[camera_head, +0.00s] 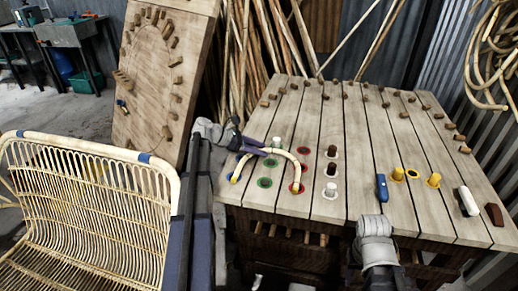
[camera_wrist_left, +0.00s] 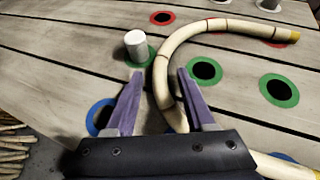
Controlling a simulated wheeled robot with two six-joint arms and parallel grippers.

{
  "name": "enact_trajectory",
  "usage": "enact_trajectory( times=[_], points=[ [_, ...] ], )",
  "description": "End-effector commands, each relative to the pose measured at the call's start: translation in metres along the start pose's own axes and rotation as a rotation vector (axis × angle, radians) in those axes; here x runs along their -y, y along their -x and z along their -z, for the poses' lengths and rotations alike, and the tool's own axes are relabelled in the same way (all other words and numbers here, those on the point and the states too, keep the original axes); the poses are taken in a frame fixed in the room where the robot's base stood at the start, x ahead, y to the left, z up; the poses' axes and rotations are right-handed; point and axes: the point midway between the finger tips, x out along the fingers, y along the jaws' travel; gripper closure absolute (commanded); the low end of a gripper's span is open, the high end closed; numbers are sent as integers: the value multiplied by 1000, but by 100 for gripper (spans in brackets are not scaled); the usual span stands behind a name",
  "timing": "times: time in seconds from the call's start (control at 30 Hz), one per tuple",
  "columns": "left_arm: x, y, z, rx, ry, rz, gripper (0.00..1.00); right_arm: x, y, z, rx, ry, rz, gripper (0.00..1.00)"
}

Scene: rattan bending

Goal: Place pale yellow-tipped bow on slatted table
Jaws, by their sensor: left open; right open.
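The pale bow (camera_head: 279,151) is a curved rattan piece with yellow tips, at the left part of the slatted table (camera_head: 345,150). In the left wrist view the bow (camera_wrist_left: 162,72) runs back between the fingers, and part is hidden behind my gripper body. One yellow tip is over a red ring and the other near a blue ring. I cannot tell whether it touches the slats. My left gripper (camera_head: 256,150) is open around the bow's bend; its purple fingers (camera_wrist_left: 158,92) stand on either side with gaps. My right arm shows at the table's front edge, but its fingers are not visible.
A white peg (camera_wrist_left: 137,45) stands in a green ring beside the left finger. Dark and white pegs (camera_head: 331,170), yellow pegs (camera_head: 434,180) and a blue object (camera_head: 381,187) stand further right. A rattan bench (camera_head: 80,205) is at left.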

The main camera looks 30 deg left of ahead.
Motion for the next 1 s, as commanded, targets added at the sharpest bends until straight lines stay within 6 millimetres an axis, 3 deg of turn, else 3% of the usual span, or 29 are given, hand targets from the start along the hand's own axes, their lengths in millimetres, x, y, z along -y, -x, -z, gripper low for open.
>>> enact_trajectory(
  times=[0.27, 0.7, 1.0],
  points=[
    [0, 11, -4, 0, 1, -2, 46, -1, 9, 0, 0, 0, 0, 50],
    [-1, 96, -5, 0, 1, -3, 46, -5, 50, -3, 0, 0, 0, 50],
    [0, 120, -2, 0, 0, -1, 46, -6, 59, -4, 0, 0, 0, 50]
  ],
)
